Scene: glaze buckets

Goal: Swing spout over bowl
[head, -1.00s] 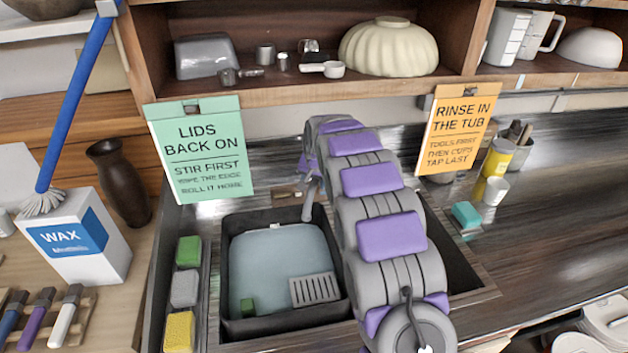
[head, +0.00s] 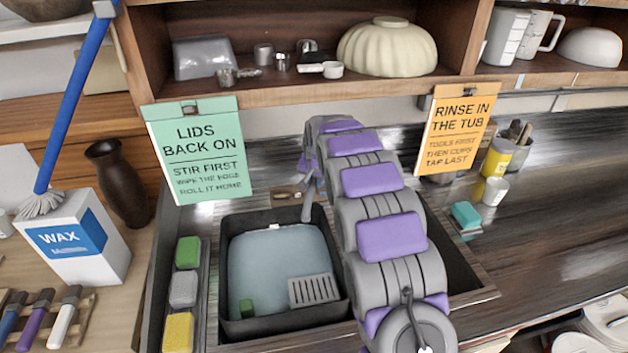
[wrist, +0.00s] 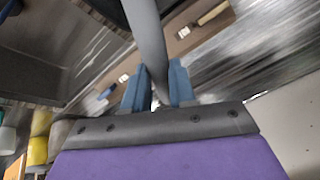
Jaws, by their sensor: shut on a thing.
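The grey tap spout (head: 308,206) shows in the head view just left of my arm, at the back right corner of the dark bowl (head: 225,265). The bowl sits in the sink, holds cloudy water, and has a slotted grey plate and a small green block in it. In the wrist view the spout (wrist: 147,35) runs between the blue fingers of my gripper (wrist: 157,85), which is shut on it. In the head view my arm hides most of the gripper and the tap's base.
A sponge tray (head: 202,285) stands left of the bowl. The right part of the sink (head: 460,270) lies partly behind my arm. A green sign (head: 195,150) and an orange sign (head: 457,130) hang from the shelf. A teal sponge (head: 466,215) and cups stand to the right.

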